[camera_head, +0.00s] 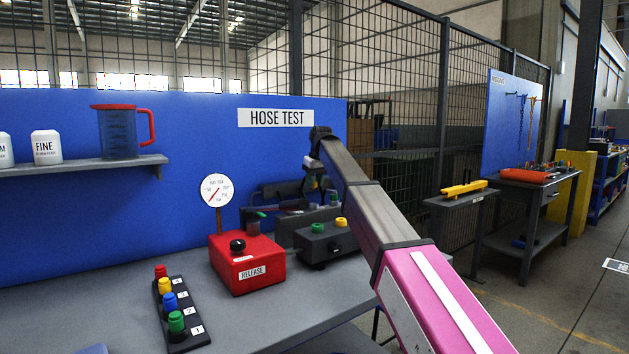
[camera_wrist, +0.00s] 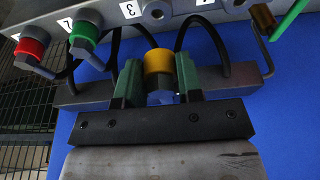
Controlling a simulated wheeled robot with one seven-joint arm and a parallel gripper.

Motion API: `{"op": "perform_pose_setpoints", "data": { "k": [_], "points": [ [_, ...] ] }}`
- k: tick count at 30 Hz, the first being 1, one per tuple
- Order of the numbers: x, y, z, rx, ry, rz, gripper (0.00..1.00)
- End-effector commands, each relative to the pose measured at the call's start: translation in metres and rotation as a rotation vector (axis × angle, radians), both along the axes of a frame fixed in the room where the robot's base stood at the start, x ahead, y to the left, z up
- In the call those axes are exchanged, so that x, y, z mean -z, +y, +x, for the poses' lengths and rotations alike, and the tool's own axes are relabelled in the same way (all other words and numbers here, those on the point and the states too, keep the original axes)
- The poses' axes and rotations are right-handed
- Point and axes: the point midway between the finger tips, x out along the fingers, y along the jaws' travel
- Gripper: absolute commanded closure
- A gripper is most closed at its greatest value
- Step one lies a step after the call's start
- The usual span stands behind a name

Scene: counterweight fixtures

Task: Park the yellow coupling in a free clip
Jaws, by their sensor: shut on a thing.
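The yellow coupling (camera_wrist: 158,63) is between the two green fingers of my gripper (camera_wrist: 158,88) in the wrist view. The fingers are shut on it, and its lower end shows between them. In the head view my gripper (camera_head: 316,180) is at the far end of my arm, in front of the blue panel; the coupling is too small to make out there. A grey bar (camera_wrist: 78,95) passes behind the fingers, with dark hoses near it. I cannot tell whether the coupling touches the bar, nor which clips are free.
In the wrist view, a numbered grey block holds a red coupling (camera_wrist: 32,45) and a green coupling (camera_wrist: 84,35); the round fitting (camera_wrist: 155,10) beside label 3 looks empty. In the head view, a red release box (camera_head: 247,265) and a dark box (camera_head: 325,246) stand on the bench.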

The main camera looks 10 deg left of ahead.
Motion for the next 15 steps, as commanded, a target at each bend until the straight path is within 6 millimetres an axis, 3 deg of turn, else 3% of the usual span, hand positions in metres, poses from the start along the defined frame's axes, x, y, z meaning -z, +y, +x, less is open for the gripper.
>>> {"op": "perform_pose_setpoints", "data": {
  "k": [15],
  "points": [
    [0.0057,-0.0001,0.0001,0.0,0.002,-0.002,1.0]
  ]
}}
